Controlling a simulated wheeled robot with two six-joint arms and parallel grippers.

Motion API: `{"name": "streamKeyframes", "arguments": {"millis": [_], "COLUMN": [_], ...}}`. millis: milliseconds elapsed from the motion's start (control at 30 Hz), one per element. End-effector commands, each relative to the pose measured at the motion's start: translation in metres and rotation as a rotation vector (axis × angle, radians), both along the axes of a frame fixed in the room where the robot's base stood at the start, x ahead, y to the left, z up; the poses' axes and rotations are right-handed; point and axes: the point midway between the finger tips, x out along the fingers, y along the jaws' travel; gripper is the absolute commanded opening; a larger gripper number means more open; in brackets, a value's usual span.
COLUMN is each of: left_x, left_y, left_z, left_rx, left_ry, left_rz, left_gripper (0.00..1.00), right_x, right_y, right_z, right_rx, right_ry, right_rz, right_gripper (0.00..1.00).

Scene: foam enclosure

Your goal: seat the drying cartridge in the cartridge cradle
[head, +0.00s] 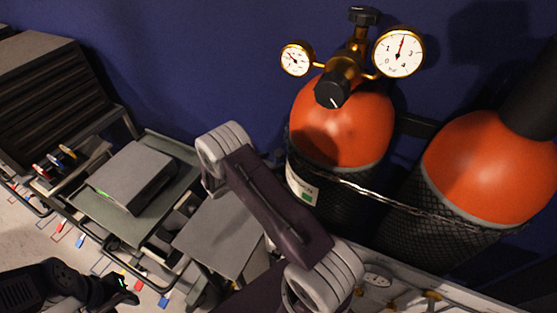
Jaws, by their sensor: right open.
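I cannot pick out the drying cartridge or the cartridge cradle in the head view.
Two orange-topped cylinders (342,125) (490,165) stand at the right, strapped in mesh, one with a brass regulator (345,65) and gauges. A grey box (133,175) sits on a green-grey tray (150,225). A louvred unit (45,80) stands upper left.

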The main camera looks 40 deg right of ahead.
Motion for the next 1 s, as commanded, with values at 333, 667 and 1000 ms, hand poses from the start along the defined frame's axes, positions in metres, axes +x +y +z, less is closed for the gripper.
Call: {"name": "streamKeyframes", "arguments": {"millis": [333, 667, 1000], "left_x": [0.0, 0.0, 0.0], "left_y": [0.0, 0.0, 0.0], "left_z": [-0.009, -0.009, -0.009], "left_rx": [0.0, 0.0, 0.0], "left_ry": [0.0, 0.0, 0.0], "left_rz": [0.0, 0.0, 0.0], "left_gripper": [0.36, 0.36, 0.36], "right_x": [-0.012, -0.014, -0.013], "right_y": [0.062, 0.065, 0.065], "right_z": [0.025, 0.028, 0.028], "right_rx": [0.0, 0.0, 0.0], "right_ry": [0.0, 0.0, 0.0], "right_rz": [0.001, -0.001, -0.001], "right_gripper": [0.59, 0.59, 0.59]}}
